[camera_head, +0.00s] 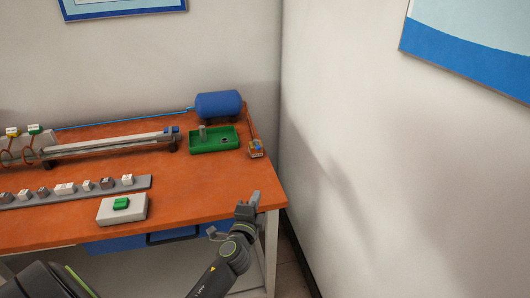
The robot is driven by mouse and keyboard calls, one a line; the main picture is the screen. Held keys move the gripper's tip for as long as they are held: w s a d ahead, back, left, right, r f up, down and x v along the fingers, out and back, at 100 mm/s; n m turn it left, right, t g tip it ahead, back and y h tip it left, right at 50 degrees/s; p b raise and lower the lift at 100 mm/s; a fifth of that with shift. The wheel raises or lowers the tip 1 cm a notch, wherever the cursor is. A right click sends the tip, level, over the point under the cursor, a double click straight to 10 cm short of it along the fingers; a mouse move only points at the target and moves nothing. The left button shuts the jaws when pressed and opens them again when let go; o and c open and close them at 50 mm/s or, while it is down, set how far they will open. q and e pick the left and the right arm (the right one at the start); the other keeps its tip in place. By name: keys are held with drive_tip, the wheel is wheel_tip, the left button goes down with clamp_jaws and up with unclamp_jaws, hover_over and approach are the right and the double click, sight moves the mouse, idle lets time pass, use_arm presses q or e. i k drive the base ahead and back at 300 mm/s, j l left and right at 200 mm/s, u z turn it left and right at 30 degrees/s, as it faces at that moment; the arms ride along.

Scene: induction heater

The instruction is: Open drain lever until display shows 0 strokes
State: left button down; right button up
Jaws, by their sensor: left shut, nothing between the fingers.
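My left gripper (254,199) is shut and empty, at the front right corner of the orange table, with its fingers pointing up in the picture. My right gripper is not in view. A blue tank (218,104) lies at the table's back right. A small orange-brown block (256,149) with blue and pale parts sits at the right edge, beyond my gripper and apart from it. I cannot make out which part is the drain lever. A white box (110,211) with a green top piece (121,203) sits at the front; no stroke number is readable.
A green tray (202,148) with a grey cylinder (203,131) stands before the tank. A long rail (110,143) and a grey strip with several small blocks (75,193) lie to the left. A wall is close on the right. The orange table (185,193) is clear at front centre.

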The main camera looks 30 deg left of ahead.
sight(255, 141)
drive_tip(key=i+j+z, duration=0.1)
drive_tip(key=i+j, duration=0.7)
drive_tip(key=j+z, duration=0.05)
drive_tip(key=j, duration=0.05)
